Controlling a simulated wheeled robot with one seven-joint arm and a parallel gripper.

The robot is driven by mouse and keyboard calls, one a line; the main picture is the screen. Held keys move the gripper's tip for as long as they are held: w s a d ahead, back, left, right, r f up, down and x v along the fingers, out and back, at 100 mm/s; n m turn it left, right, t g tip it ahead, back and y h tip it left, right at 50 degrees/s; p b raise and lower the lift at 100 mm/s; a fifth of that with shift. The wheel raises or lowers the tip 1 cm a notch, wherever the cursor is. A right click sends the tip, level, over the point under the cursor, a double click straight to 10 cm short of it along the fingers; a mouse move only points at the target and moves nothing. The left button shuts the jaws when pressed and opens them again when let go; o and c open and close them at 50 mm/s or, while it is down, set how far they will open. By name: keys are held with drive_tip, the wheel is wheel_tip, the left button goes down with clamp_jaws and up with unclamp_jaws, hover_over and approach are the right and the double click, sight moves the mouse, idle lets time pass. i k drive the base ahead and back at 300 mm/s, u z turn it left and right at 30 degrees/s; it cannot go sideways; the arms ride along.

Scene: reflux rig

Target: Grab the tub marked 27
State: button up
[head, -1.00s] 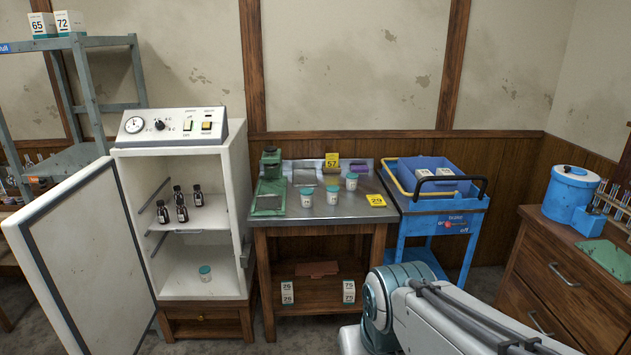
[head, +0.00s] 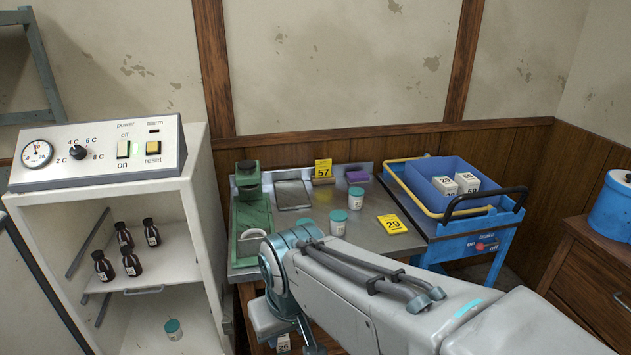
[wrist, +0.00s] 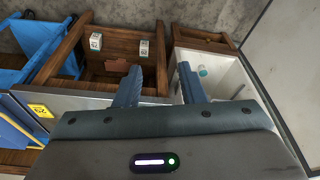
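Several white tubs with teal lids are in view, and I cannot read a 27 on any of them. In the head view, one tub (head: 355,198) stands at the back of the steel bench top, another (head: 338,222) stands in front of it, and a third (head: 308,229) is partly hidden behind my arm. One more tub (head: 173,329) stands on the floor of the open white cabinet; it also shows in the wrist view (wrist: 203,71). My gripper (wrist: 160,86) is open and empty, its fingers apart in front of the bench and cabinet.
The white cabinet (head: 195,165) holds several dark bottles (head: 131,264) on its shelf. Yellow tags read 57 (head: 323,169) and 29 (head: 392,224). A green stand (head: 252,218) is on the bench's left. A blue cart (head: 470,240) stands right, and numbered boxes (wrist: 95,41) sit on the lower shelf.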

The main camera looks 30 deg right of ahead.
sight(354, 203)
drive_tip(key=z, duration=0.6)
drive_tip(key=i, duration=1.1)
drive_tip(key=z, duration=0.7)
